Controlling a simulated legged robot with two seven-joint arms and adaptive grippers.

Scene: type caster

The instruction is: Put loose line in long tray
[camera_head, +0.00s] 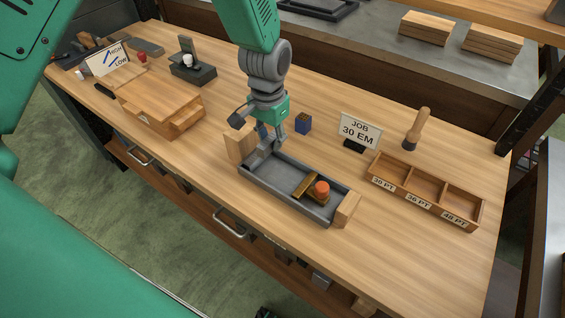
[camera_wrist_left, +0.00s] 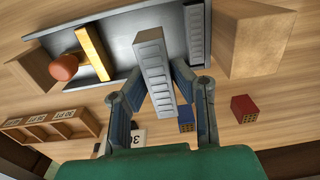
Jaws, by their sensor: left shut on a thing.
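The long tray (camera_head: 279,179) is grey and shallow, in the middle of the bench, with a brass bar (camera_head: 306,186) and an orange knob (camera_head: 322,188) towards its right end. My left gripper (camera_head: 277,143) is above the tray's left end. In the left wrist view its fingers (camera_wrist_left: 158,95) are shut on a loose line (camera_wrist_left: 153,62), a grey ridged bar. The held line overlaps the tray (camera_wrist_left: 122,48) in that view; whether they touch is unclear. Another grey ridged line (camera_wrist_left: 195,35) lies in the tray near one end. My right gripper is not in view.
Wooden blocks (camera_head: 240,143) (camera_head: 346,208) stand at both tray ends. A blue block (camera_head: 303,124) and the JOB sign (camera_head: 359,132) are behind. A three-compartment wooden box (camera_head: 425,190) is right; a wooden case (camera_head: 160,98) is left. Bench space in front is clear.

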